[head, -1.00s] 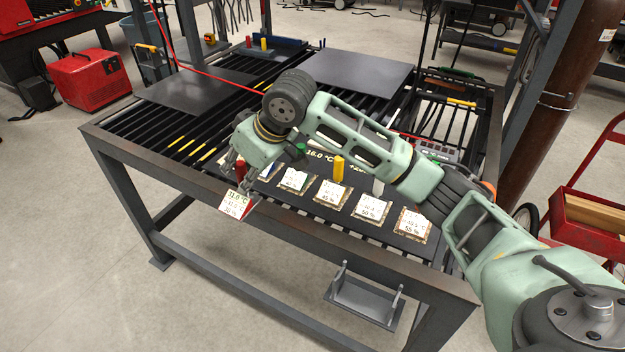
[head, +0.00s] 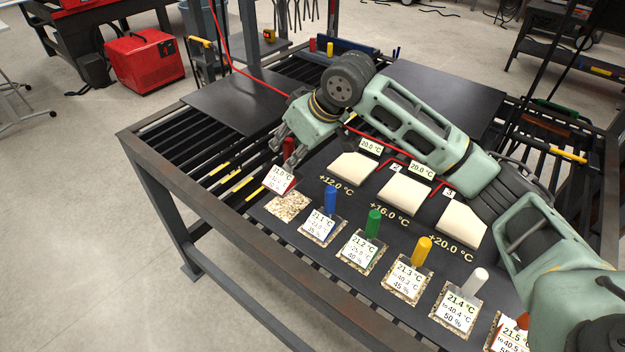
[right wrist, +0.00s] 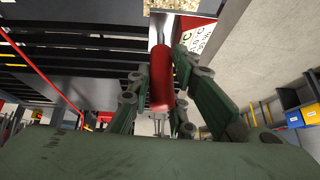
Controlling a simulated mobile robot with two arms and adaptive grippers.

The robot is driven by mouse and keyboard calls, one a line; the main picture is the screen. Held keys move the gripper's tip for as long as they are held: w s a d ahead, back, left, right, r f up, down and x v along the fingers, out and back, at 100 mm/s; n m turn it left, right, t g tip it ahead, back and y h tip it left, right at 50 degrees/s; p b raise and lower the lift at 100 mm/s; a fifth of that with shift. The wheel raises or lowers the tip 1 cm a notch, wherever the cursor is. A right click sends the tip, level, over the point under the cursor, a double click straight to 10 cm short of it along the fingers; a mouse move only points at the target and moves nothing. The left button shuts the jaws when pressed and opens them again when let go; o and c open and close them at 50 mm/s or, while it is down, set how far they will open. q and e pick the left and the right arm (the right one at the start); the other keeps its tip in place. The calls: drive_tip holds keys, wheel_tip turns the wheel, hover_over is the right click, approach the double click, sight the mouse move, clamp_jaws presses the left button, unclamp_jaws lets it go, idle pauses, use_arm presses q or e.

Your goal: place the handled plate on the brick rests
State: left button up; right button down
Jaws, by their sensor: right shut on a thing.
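My right gripper (head: 287,158) is shut on the red handle (head: 289,148) of a small plate with a white and red label (head: 280,180). The plate is tilted and hangs at the left end of the dark board, next to a bare speckled patch (head: 287,205). In the right wrist view the red handle (right wrist: 160,80) stands between the fingers, with the label (right wrist: 198,38) beyond it. Three pale, brick-like blocks lie on the board: left (head: 353,168), middle (head: 403,194) and right (head: 460,224). My left gripper is not in view.
Several labelled plates with coloured handles stand in a row along the board's front, among them blue (head: 331,199), green (head: 373,224), yellow (head: 421,251) and white (head: 476,282). A dark flat sheet (head: 235,105) lies on the slatted table behind. My right arm spans above the blocks.

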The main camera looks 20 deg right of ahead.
sight(295, 172)
drive_tip(key=f, duration=0.3)
drive_tip(key=shift+d+f, duration=0.1)
drive_tip(key=shift+d, duration=0.2)
drive_tip(key=shift+w+f+p, duration=0.2)
drive_tip(key=shift+f, duration=0.4)
drive_tip(key=shift+w+f+p, duration=0.15)
drive_tip(key=shift+f+p, duration=0.05)
drive_tip(key=shift+f, duration=0.4)
wheel_tip(295, 172, down, 2)
drive_tip(key=shift+f, duration=0.25)
drive_tip(key=c, duration=2)
unclamp_jaws()
drive_tip(key=shift+f, duration=0.1)
drive_tip(key=o, duration=0.4)
drive_tip(key=shift+s, duration=0.1)
drive_tip(key=shift+c, duration=0.2)
drive_tip(key=shift+o, duration=0.3)
drive_tip(key=shift+d+r, duration=0.1)
drive_tip(key=shift+r, duration=0.2)
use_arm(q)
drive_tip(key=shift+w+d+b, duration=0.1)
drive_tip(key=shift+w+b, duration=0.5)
use_arm(e)
drive_tip(key=v, duration=1.1)
drive_tip(key=shift+r, duration=0.25)
drive_tip(key=shift+s, duration=0.15)
